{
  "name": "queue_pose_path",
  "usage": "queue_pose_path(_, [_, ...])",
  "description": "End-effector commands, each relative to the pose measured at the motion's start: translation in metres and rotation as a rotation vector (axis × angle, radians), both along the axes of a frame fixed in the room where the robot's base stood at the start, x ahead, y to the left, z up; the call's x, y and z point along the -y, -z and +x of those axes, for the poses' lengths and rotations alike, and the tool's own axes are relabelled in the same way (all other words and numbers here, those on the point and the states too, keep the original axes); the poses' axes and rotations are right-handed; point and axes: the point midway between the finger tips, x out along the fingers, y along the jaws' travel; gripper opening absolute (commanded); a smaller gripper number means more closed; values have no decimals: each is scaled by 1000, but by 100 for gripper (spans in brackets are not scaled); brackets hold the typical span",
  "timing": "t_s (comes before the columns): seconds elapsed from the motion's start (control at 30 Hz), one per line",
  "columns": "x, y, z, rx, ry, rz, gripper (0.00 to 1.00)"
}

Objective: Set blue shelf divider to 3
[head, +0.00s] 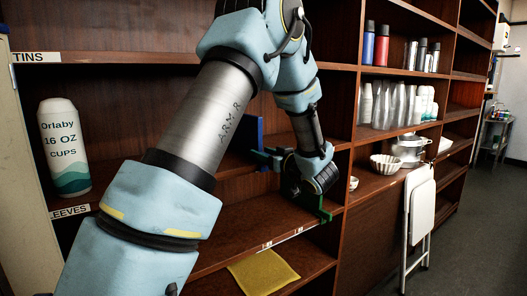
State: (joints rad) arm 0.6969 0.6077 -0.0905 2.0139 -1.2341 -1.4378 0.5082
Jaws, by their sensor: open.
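The blue shelf divider (261,130) shows as a narrow upright blue strip in the shelf bay behind my arm; most of it is hidden by the arm. My gripper (294,184) is open in the same bay, with one green finger near the divider's lower right and the other near the shelf's front edge. I cannot tell whether the near finger touches the divider. Small white labels (267,245) sit on the front edge of the shelf below; their marks are too small to read.
An Orlaby cups sleeve (64,148) stands on the left shelf. A yellow cloth-like item (262,272) lies on the lower shelf. An upright panel (344,120) bounds the bay at right. Beyond it stand bottles (382,45), cups and bowls (386,164). A folded white stool (418,212) leans in front.

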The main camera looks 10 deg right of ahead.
Motion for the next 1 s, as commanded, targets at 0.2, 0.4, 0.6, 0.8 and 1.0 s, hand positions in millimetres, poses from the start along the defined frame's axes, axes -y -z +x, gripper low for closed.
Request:
queue_pose_path(0.2, [0,0,0,0,0,0,52])
queue_pose_path(0.4, [0,0,0,0,0,0,31])
queue_pose_path(0.6, [0,0,0,0,0,0,9])
queue_pose_path(0.8, [0,0,0,0,0,0,0])
queue_pose_path(1.0, [0,0,0,0,0,0,0])
